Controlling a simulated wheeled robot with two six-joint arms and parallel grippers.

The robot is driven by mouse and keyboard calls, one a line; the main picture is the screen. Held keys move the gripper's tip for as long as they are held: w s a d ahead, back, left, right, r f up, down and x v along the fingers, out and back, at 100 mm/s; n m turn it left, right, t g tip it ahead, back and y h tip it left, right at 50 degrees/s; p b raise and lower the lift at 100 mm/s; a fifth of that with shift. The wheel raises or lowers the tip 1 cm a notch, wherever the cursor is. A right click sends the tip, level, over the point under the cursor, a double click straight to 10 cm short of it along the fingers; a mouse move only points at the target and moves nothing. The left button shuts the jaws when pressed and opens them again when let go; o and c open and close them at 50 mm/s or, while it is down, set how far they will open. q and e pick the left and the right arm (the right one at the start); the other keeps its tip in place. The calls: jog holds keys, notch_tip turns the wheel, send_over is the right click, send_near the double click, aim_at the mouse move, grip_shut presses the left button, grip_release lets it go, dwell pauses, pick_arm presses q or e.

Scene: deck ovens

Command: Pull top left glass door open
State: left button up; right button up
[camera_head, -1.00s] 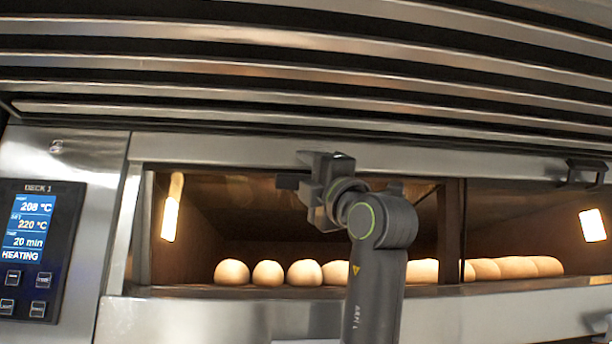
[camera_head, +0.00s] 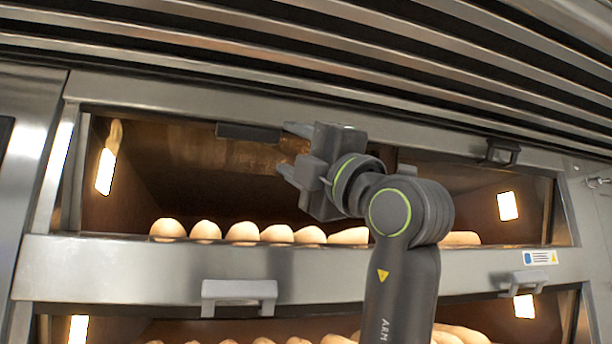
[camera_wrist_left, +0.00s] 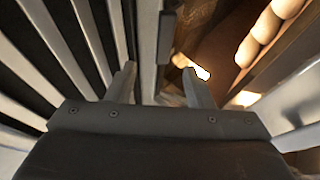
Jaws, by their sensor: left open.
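The top left glass door shows by its dark bar handle (camera_head: 248,132), just below the upper frame of the top oven deck. The glass is hard to make out, and I cannot tell how far the door is open. My left gripper (camera_head: 292,150) is open and empty, just right of the handle and apart from it. In the left wrist view the handle (camera_wrist_left: 166,38) lies ahead of my open left gripper (camera_wrist_left: 158,74), roughly between the fingertips. My right gripper is not in view.
Several pale loaves (camera_head: 243,232) sit in the top deck. A second dark handle (camera_head: 502,152) is at the right of its frame. Below are two grey handles (camera_head: 239,292) (camera_head: 524,282) and a lower lit deck. Metal slats (camera_head: 300,60) run above.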

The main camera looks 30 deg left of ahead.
pick_arm(q)
jog(key=v, duration=0.2)
jog(key=shift+d+f, duration=0.15)
jog(key=shift+d, duration=0.1)
dwell(0.5)
